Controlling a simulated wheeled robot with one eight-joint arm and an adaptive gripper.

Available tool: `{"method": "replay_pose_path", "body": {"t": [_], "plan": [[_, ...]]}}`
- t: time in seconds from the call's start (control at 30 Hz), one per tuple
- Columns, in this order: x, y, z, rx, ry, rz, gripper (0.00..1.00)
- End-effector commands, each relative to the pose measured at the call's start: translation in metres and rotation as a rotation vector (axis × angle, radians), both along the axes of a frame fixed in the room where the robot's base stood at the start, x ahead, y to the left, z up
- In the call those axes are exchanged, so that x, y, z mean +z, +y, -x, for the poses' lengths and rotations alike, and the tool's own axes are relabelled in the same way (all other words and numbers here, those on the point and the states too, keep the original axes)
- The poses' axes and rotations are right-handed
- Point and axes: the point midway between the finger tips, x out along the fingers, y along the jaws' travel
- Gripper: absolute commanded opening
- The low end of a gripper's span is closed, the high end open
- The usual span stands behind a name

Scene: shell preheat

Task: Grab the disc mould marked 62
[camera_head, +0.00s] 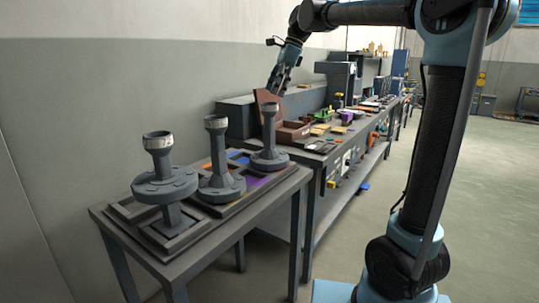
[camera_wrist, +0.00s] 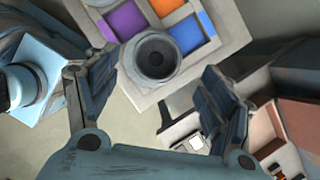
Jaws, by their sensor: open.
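Three grey disc moulds stand upright on a small table, each with a round base and a stem with a pale-rimmed top: a near-left one (camera_head: 165,180), a middle one (camera_head: 218,180) and a far-right one (camera_head: 268,158). No number is readable on any of them, so I cannot tell which is marked 62. My gripper (camera_head: 276,90) is open and empty above the far-right mould. In the wrist view, the hollow round top of one mould (camera_wrist: 155,58) shows beyond and between the spread fingers (camera_wrist: 162,92), apart from them.
The small table (camera_head: 190,262) carries a grey tray with purple, blue and orange compartments (camera_wrist: 186,36). A long workbench (camera_head: 318,152) behind it holds boxes, including a brown open box (camera_head: 292,131), and small parts. Open floor (camera_head: 490,200) lies to the right.

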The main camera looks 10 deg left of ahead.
Motion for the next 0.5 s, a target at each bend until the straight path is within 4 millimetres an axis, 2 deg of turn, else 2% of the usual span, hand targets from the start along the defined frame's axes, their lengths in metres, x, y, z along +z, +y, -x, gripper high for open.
{"method": "replay_pose_path", "body": {"t": [0.1, 0.37, 0.5], "plan": [[-0.014, 0.005, 0.002, 0.001, 0.0, 0.0, 0.75], [-0.029, 0.009, 0.004, 0.0, -0.001, 0.0, 0.75], [-0.047, 0.013, 0.007, 0.0, -0.001, 0.0, 0.75]]}}
